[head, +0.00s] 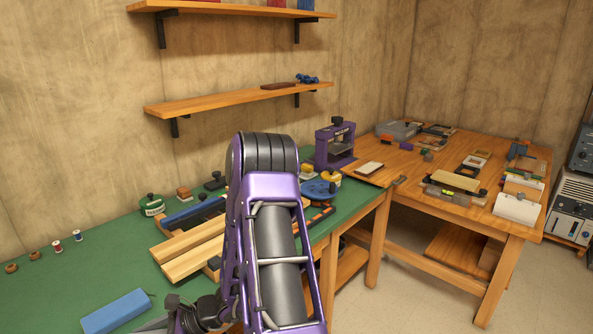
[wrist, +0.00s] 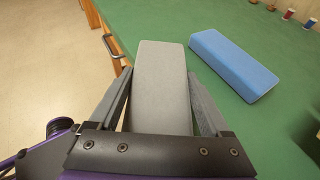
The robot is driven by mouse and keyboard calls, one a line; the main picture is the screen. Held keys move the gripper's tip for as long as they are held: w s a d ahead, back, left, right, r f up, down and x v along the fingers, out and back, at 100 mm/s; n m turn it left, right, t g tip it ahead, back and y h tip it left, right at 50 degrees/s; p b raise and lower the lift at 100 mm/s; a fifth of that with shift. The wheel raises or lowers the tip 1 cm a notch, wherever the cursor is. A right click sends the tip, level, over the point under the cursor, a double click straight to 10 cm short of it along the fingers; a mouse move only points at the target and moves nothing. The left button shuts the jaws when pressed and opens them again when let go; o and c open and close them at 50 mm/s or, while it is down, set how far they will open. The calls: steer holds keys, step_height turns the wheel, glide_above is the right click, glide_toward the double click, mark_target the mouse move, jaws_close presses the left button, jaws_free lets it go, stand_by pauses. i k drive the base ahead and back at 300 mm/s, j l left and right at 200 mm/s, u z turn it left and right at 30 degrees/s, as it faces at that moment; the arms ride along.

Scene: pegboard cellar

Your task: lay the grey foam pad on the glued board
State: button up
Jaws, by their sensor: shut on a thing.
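The grey foam pad (wrist: 162,60) is a long block between my gripper's (wrist: 158,88) two fingers in the wrist view. My gripper is shut on its sides, and the pad's far end sticks out past the fingertips. It is over or close to the front edge of the green bench; its exact height is hard to tell. In the head view my arm hides most of the gripper and pad at the bottom left. Light wooden boards (head: 188,253) lie side by side on the bench, partly behind my arm. I cannot tell whether glue is on them.
A blue block (wrist: 233,64) lies right of the pad on the green bench (head: 70,268); it also shows in the head view (head: 115,311). Spools, a green tin (head: 151,204) and a purple press (head: 335,145) stand further back. A wooden table (head: 398,155) with many items is at right.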

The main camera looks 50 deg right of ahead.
mark_target(369, 167)
steer(key=k+l, duration=0.1)
steer(key=l, duration=0.4)
steer(key=l+u, duration=0.1)
steer(key=l, duration=0.35)
steer(key=k+l, duration=0.15)
steer(key=l, duration=0.9)
steer(key=k+l+u, duration=0.1)
steer(key=l, duration=1.05)
steer(key=k+l+u, duration=0.1)
steer(key=l, duration=0.5)
steer(key=k+l, duration=0.15)
steer(key=l, duration=0.45)
steer(key=i+u, duration=0.05)
